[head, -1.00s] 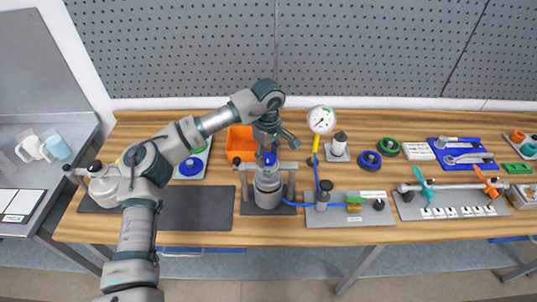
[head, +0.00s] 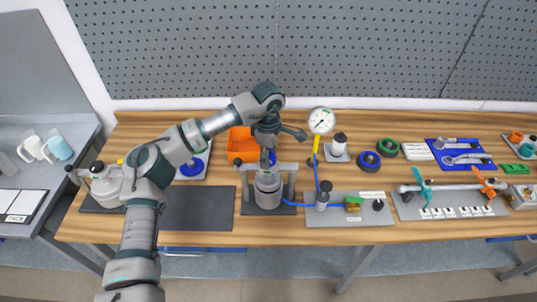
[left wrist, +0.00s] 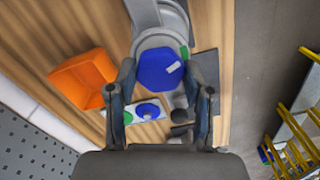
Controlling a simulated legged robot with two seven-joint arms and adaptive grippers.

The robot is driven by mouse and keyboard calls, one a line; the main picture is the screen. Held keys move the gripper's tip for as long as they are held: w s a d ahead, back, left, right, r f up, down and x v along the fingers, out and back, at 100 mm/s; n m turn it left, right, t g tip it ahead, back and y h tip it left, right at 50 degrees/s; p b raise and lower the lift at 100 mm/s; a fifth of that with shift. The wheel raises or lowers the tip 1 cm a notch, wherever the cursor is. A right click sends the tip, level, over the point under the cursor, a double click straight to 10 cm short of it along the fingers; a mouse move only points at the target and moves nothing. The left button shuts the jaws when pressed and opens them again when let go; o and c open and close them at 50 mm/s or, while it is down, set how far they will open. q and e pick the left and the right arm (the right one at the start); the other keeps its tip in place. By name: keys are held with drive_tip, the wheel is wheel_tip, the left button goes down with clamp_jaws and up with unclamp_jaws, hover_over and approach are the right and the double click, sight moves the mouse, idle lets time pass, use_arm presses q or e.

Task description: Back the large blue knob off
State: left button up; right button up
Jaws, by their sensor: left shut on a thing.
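The large blue knob (left wrist: 160,69) sits on top of a grey round vessel, between my left gripper's fingers, with a small white mark on its face. In the head view the knob (head: 272,158) is mostly hidden by my gripper. The grey vessel (head: 267,186) stands upright in a frame with a crossbar and posts. My left gripper (head: 267,155) points down over it, one finger on each side of the knob, shut on it. Its fingers also show in the left wrist view (left wrist: 159,82). My right gripper is not in view.
An orange bin (head: 241,146) stands behind the vessel. A plate with a smaller blue knob (head: 190,168) lies to its left. A gauge on a yellow stem (head: 320,121) stands to the right, with a blue hose below. A bare dark mat (head: 198,208) lies front left.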

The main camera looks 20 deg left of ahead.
use_arm(q)
drive_tip(key=n, duration=0.4)
drive_tip(key=shift+f+n+p, duration=0.1)
drive_tip(key=shift+n+p, duration=0.2)
drive_tip(key=shift+n, duration=0.1)
drive_tip(key=n, duration=0.4)
drive_tip(key=shift+n, duration=0.3)
drive_tip(key=n, duration=0.4)
drive_tip(key=shift+f+p, duration=0.1)
drive_tip(key=shift+p, duration=0.25)
drive_tip(key=n, duration=0.7)
drive_tip(key=shift+s+n, duration=0.1)
drive_tip(key=shift+n, duration=0.2)
drive_tip(key=n, duration=0.4)
drive_tip(key=shift+n+p, duration=0.3)
drive_tip(key=shift+n, duration=1.7)
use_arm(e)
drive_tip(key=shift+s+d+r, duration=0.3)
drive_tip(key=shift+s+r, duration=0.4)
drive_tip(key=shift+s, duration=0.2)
